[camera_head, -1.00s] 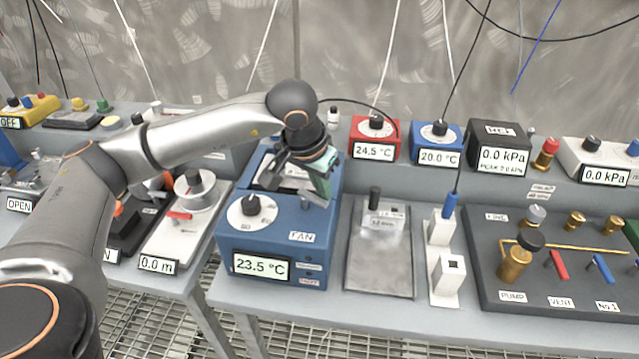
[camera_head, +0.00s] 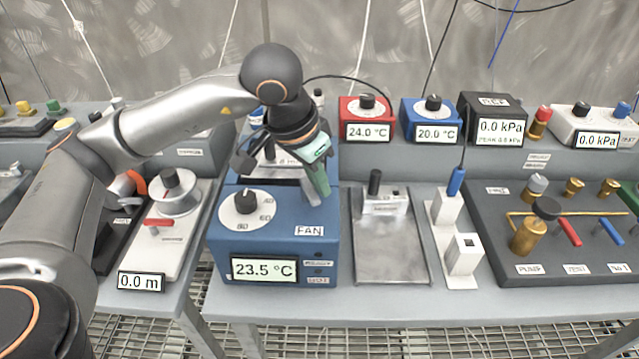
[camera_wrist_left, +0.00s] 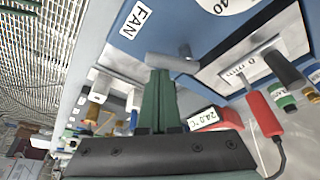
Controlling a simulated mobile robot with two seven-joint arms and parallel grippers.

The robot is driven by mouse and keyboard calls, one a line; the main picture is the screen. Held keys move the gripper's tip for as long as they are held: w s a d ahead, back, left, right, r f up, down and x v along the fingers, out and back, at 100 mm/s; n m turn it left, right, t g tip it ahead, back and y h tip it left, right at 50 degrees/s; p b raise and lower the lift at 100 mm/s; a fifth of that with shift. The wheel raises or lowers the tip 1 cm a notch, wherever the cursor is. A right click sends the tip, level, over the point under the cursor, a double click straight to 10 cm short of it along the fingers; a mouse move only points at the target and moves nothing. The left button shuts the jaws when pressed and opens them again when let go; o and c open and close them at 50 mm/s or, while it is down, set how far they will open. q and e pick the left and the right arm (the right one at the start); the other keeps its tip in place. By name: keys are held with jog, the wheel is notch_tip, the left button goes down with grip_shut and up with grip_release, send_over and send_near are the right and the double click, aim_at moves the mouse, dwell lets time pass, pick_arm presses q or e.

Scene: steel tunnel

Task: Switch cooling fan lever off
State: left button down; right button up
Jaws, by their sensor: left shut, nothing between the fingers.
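The blue box labelled FAN (camera_head: 285,245) stands on the bench, with a dial and a 23.5 °C display. It also shows in the left wrist view (camera_wrist_left: 150,40), where a grey cylindrical lever handle (camera_wrist_left: 170,62) sticks out near the FAN label. My left gripper (camera_head: 323,193) is over the right part of the box, its green fingers together and pointing down. In the left wrist view the closed fingers (camera_wrist_left: 160,74) end close beside the lever handle; I cannot tell if they touch. In the head view the fingers largely hide the lever. My right gripper is out of view.
A metal plate (camera_head: 390,255) with a black knob lies right of the box, then a white two-block stand (camera_head: 465,255). A red 24.0 °C unit (camera_head: 367,121) is behind. A white base with a red lever (camera_head: 158,223) stands left, across a gap.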

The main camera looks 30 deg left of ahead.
pick_arm(q)
jog(key=shift+s+f, duration=0.15)
jog(key=shift+f, duration=0.05)
jog(key=shift+r, duration=0.2)
jog(key=shift+w+a, duration=0.4)
jog(key=shift+a, duration=0.1)
jog(key=shift+w+a, duration=0.1)
jog(key=shift+a, duration=0.05)
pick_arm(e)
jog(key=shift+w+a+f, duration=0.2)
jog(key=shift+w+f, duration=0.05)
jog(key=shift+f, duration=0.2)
